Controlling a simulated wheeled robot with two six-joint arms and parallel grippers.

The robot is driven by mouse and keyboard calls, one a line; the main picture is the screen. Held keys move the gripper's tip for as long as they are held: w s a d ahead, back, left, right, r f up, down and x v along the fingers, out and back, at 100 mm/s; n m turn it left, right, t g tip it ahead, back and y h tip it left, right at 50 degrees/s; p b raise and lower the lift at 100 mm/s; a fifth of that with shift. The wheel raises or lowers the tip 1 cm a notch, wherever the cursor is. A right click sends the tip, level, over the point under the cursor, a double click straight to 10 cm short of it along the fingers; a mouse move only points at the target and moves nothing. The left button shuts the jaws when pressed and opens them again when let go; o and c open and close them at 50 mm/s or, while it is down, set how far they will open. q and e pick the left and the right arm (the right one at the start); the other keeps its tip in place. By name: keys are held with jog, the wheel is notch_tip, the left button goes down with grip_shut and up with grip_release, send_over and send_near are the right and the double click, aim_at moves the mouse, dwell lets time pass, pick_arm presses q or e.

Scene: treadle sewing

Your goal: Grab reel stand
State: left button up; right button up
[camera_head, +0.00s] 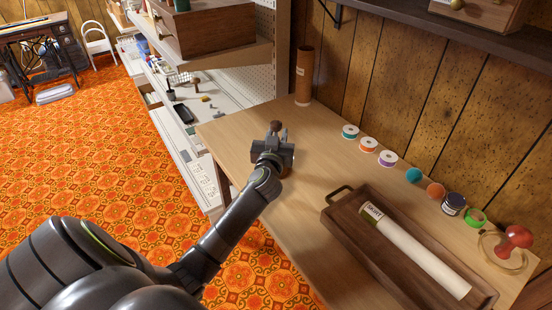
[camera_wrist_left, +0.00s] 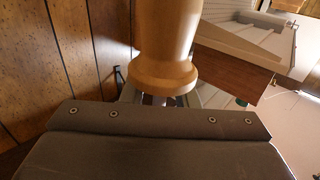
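My left gripper (camera_head: 275,145) is low over the wooden table, near its left edge. A turned wooden piece with a flared rim, which looks like the reel stand (camera_wrist_left: 165,50), stands large in front of the gripper in the left wrist view. It covers most of the fingers, so I cannot tell whether they touch it or grip it. In the head view, a dark rounded knob (camera_head: 275,126) shows just beyond the gripper, and the gripper hides most of what is there. My right gripper is not in view.
A wooden tray (camera_head: 335,219) with a pale roll (camera_head: 420,250) lies to the right on the table (camera_head: 325,150). Several thread reels (camera_head: 368,145) and small items line the wall. A brown tube (camera_head: 304,75) stands at the back. White shelving (camera_head: 200,170) is left of the table.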

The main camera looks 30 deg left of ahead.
pick_arm(q)
grip_shut()
